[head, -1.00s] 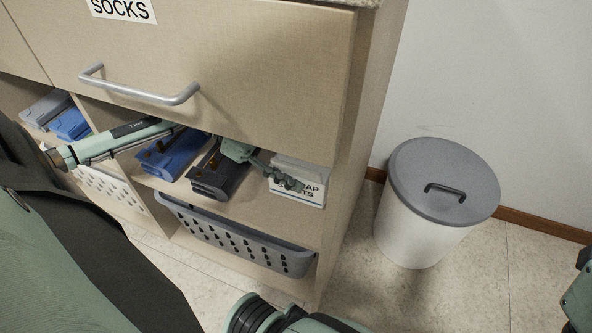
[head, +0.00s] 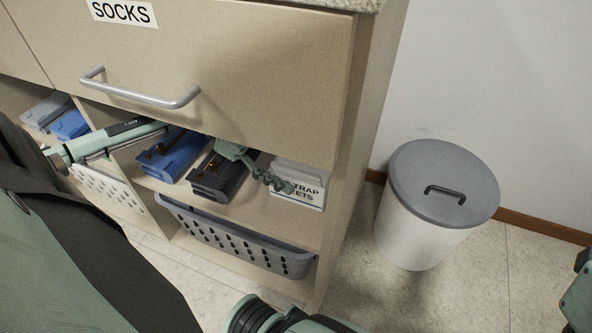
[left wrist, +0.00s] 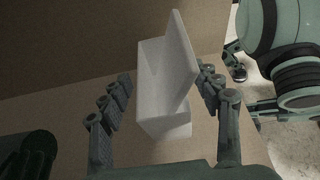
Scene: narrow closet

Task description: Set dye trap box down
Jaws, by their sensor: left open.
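The dye trap box (head: 308,184) is a small white carton with a partly hidden label ending in "TRAP" and "ETS". It stands on the open shelf below the drawer, near the right side panel. In the left wrist view the box (left wrist: 160,88) rests on the shelf, a flap or lid standing up, with a finger on each side. My left gripper (head: 272,180) is open, at the left front of the box in the head view, and hides part of its label. In the left wrist view the left gripper (left wrist: 165,98) shows gaps beside the box.
A grey perforated basket (head: 235,240) is below. The socks drawer (head: 215,70) hangs close above. A lidded bin (head: 425,225) stands right of the cabinet.

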